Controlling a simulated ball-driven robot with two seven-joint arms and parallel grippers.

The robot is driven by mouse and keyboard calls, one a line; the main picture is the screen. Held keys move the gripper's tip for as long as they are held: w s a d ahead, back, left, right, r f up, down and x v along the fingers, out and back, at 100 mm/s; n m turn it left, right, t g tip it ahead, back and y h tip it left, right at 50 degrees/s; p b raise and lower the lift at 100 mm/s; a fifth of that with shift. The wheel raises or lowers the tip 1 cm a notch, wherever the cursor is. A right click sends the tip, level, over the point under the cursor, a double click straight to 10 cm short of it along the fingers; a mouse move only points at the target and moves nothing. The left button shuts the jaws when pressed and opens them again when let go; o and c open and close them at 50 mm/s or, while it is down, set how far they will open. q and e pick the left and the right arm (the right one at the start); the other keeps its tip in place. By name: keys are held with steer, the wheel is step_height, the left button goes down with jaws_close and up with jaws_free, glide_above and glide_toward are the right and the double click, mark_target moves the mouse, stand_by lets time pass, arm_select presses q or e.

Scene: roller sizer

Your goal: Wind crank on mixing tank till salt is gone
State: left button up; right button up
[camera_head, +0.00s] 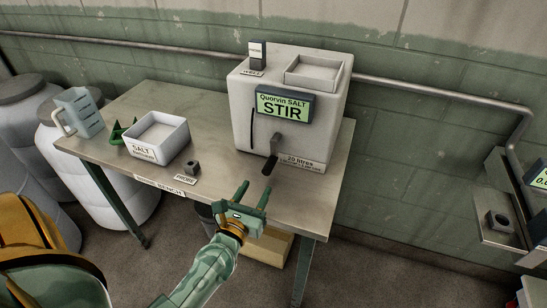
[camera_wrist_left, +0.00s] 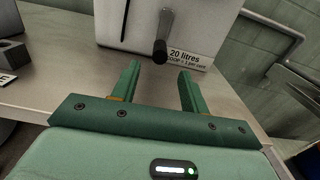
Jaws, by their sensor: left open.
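The mixing tank (camera_head: 240,105) is a pale box on the bench, with a display (camera_head: 284,106) reading "Quorvin SALT STIR". A crank (camera_head: 273,150) with a dark handle hangs down on its front; the crank also shows in the left wrist view (camera_wrist_left: 161,45). My left gripper (camera_head: 253,188) is open and empty, in front of the tank and short of the crank handle. In the left wrist view its two green fingers (camera_wrist_left: 157,78) point toward the handle, which appears between them and beyond their tips. The tank's inside is not clear enough to show any salt. My right gripper is not in view.
On the bench (camera_head: 215,167) stand a white salt bin (camera_head: 172,151), a green scoop (camera_head: 119,134), a measuring jug (camera_head: 79,112) and a small dark probe holder (camera_head: 192,168). A white-and-dark probe (camera_head: 257,55) stands on the tank. A wall shelf (camera_head: 502,232) is at right.

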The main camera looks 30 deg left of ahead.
mark_target(272, 160)
arm_select(q)
steer(key=x, duration=1.3)
steer(key=shift+d, duration=0.1)
steer(key=c, duration=0.9)
